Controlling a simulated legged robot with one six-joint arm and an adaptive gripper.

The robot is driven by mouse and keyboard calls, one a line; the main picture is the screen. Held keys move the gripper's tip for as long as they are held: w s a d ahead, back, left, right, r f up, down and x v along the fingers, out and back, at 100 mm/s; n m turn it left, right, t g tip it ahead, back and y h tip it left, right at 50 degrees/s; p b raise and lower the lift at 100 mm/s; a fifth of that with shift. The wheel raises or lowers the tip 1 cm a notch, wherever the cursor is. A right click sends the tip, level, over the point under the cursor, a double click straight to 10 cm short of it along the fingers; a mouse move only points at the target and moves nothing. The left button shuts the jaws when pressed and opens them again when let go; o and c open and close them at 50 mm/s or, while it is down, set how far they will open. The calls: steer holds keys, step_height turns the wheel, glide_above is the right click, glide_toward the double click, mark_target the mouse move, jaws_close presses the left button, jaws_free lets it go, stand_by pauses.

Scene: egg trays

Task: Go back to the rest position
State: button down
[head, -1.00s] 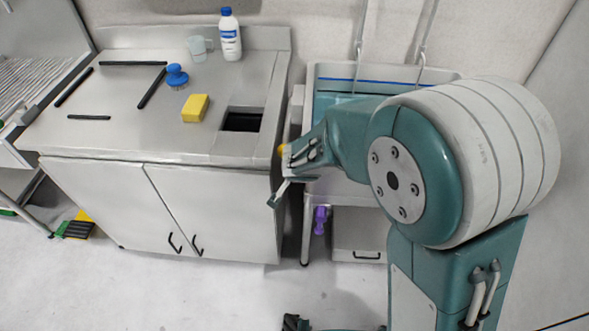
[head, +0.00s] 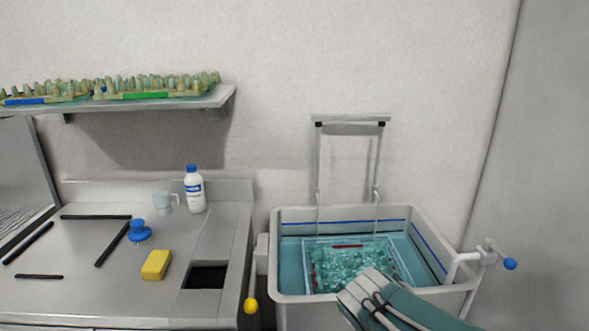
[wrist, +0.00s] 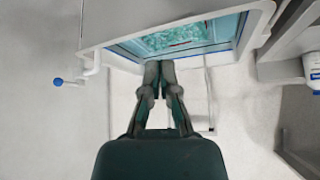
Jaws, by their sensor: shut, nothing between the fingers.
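My gripper (wrist: 159,72) shows in the wrist view with its two fingers together and nothing between them. In that view its fingertips overlap the lower rim of the grey sink tub (wrist: 85,25); I cannot tell the gap between them. In the head view, part of my arm (head: 372,303) shows at the lower right, in front of the same tub (head: 440,212). A clear crate (head: 398,262) sits in the tub's water.
A steel counter (head: 90,255) at the left holds a yellow sponge (head: 156,265), blue brush (head: 139,231), bottle (head: 195,192), cup (head: 164,202) and black strips. Egg trays (head: 150,90) lie on a wall shelf (head: 215,98). A handle with a blue knob (head: 510,263) sticks out right of the tub.

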steer(key=s+d+r+n+y, duration=0.1)
steer(key=s, duration=0.6)
steer(key=s+d+r+n+g+y, duration=0.1)
steer(key=s+r+n, duration=0.1)
steer(key=s, duration=0.5)
steer(key=shift+d+r+n, duration=0.15)
steer(key=shift+d+n, duration=0.15)
